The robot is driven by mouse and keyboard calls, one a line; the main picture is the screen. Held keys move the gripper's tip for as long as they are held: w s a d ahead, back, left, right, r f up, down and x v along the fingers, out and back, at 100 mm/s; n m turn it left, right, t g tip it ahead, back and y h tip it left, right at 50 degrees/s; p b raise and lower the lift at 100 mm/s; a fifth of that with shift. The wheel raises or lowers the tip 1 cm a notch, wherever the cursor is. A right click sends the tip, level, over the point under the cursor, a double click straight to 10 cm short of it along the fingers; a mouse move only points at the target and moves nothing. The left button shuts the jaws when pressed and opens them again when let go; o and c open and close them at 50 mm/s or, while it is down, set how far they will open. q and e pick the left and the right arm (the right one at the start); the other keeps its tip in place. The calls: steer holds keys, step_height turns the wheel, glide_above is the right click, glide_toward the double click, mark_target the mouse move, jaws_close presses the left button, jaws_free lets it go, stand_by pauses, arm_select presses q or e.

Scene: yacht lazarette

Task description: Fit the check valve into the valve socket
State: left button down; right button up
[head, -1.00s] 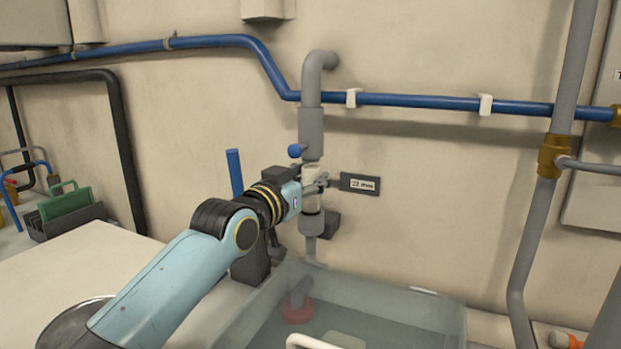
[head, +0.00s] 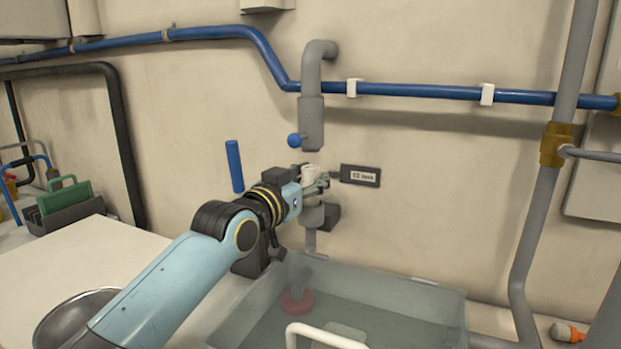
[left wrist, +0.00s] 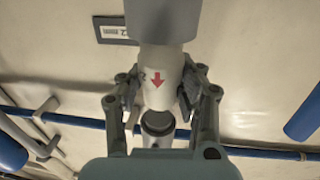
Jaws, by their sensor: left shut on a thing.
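The check valve (head: 310,174) is a white cylinder with a red arrow, which shows in the left wrist view (left wrist: 158,78). My left gripper (head: 318,185) is shut around its sides. The valve stands roughly upright above the lower grey socket (head: 313,217). In the left wrist view, which is upside down, its lower end meets the grey socket (left wrist: 160,18). I cannot tell how deep it sits. Its open upper end (left wrist: 157,122) is free, with a small gap below the upper grey pipe sleeve (head: 311,122). My right gripper is not in view.
A label plate (head: 360,176) sits just right of the valve. A blue-knobbed handle (head: 295,141) sticks out from the upper sleeve. A blue pipe (head: 420,90) crosses the wall. A translucent bin (head: 440,312) stands below, and a metal bowl (head: 62,315) sits at lower left.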

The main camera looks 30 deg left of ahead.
arm_select(q)
steer(key=shift+f, duration=0.3)
steer(key=c, duration=0.8)
jaws_free()
steer(key=shift+f, duration=0.1)
steer(key=shift+o, duration=0.2)
steer(key=s, duration=1.2)
steer(key=shift+a, duration=0.3)
steer(key=shift+s, duration=0.1)
